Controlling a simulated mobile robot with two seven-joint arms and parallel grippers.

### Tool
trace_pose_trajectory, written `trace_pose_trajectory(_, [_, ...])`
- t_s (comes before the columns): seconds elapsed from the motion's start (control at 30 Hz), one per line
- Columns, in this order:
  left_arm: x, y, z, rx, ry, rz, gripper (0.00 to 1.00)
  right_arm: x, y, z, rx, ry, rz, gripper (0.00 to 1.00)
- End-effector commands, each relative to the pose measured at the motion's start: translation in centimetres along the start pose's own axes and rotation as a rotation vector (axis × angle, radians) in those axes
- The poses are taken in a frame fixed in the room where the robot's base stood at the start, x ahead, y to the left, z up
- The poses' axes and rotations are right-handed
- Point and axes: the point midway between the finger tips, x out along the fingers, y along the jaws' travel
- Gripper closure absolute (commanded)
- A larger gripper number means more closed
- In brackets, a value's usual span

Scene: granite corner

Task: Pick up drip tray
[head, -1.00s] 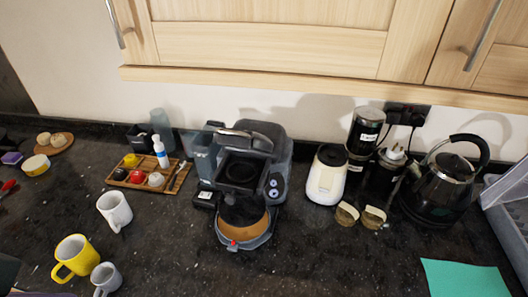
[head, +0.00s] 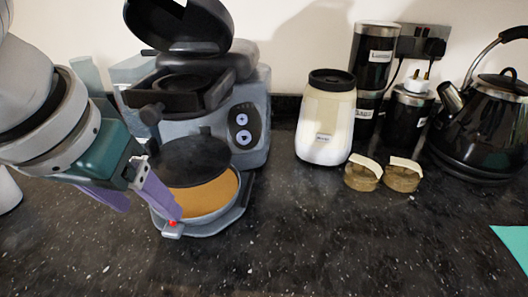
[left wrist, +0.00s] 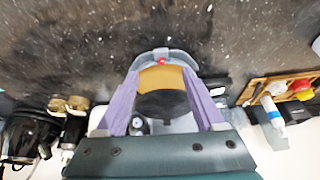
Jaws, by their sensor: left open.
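The drip tray (head: 236,214) is a grey rounded piece low at the front of the coffee machine (head: 246,112). It has a red spot at its front edge, and a tan round surface sits inside it, partly covered by a dark disc. My left gripper (head: 150,208) is open, and its purple fingers reach down at the tray's front left, one overlapping its edge. In the left wrist view the tray (left wrist: 152,57) lies beyond and between the spread fingertips (left wrist: 160,74). I cannot tell whether a finger touches it. My right gripper is not in view.
A cream jar (head: 327,120) stands right of the machine. Two small tan-topped pots (head: 402,175), black canisters (head: 373,60) and a black kettle (head: 485,120) stand farther right. A wooden tray with small items (left wrist: 262,88) shows in the left wrist view. The counter in front is clear.

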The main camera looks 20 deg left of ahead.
Motion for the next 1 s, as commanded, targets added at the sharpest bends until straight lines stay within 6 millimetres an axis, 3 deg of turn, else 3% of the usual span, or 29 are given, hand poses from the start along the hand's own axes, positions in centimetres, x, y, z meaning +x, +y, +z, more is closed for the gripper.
trace_pose_trajectory(0.1, [2.0, 0.0, 0.1, -0.001, -0.002, -0.002, 0.3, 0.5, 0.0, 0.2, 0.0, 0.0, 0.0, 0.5])
trace_pose_trajectory(0.37, [4.6, -0.1, 0.1, 0.001, -0.001, 0.0, 0.3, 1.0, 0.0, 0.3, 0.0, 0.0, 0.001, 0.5])
trace_pose_trajectory(0.6, [8.3, -0.2, 0.2, 0.001, 0.0, 0.001, 0.3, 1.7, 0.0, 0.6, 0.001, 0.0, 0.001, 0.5])
trace_pose_trajectory(0.9, [9.0, -0.2, 0.1, 0.004, 0.001, 0.001, 0.3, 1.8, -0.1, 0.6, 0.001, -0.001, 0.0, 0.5])
trace_pose_trajectory(1.0, [9.0, -0.2, 0.1, 0.004, 0.001, 0.001, 0.39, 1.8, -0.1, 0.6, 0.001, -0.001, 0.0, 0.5])
